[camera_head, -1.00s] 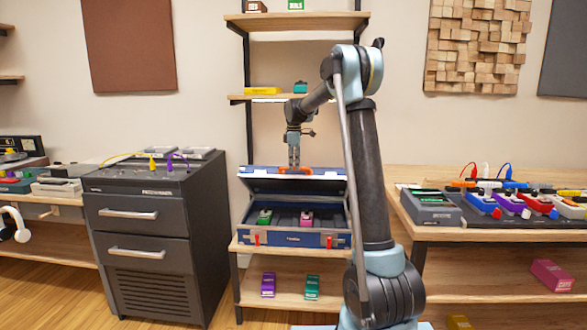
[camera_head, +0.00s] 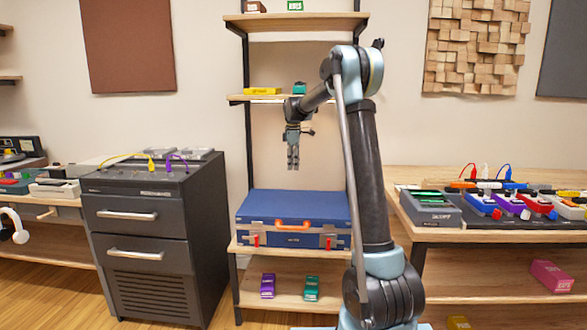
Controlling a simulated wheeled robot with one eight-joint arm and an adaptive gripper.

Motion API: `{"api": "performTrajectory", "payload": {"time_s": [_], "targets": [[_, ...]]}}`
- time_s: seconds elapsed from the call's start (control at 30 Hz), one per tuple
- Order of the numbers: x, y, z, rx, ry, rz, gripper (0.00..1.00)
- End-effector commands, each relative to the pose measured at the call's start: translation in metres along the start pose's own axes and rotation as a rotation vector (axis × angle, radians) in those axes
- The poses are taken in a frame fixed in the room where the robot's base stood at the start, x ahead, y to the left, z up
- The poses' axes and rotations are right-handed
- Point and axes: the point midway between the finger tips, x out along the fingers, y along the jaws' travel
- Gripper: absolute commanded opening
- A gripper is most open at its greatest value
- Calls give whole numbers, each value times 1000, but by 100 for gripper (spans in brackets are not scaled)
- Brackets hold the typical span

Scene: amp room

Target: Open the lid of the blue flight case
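The blue flight case (camera_head: 270,208) stands on a wooden shelf in the middle of the head view. Its lid is down and its inside is hidden. An orange handle (camera_head: 294,225) is at the lid's front edge, with red latches on both sides of the front. My gripper (camera_head: 293,165) points down above the case, apart from the lid and the handle. It looks empty. Its fingers look close together, but at this size I cannot tell if they are fully shut.
A wooden shelf board (camera_head: 262,97) with a yellow box is above the case. A purple pedal (camera_head: 267,285) and a green pedal (camera_head: 312,288) are on the shelf below. A dark cabinet (camera_head: 150,235) is at left, a pedal table (camera_head: 480,234) at right.

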Motion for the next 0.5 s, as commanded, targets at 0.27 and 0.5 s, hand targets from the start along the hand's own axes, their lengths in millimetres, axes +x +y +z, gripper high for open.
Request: {"api": "performTrajectory", "payload": {"time_s": [0.27,0.5], "targets": [[-51,0,-1,-1,0,0,36],[-90,1,-1,-1,0,0,36]]}}
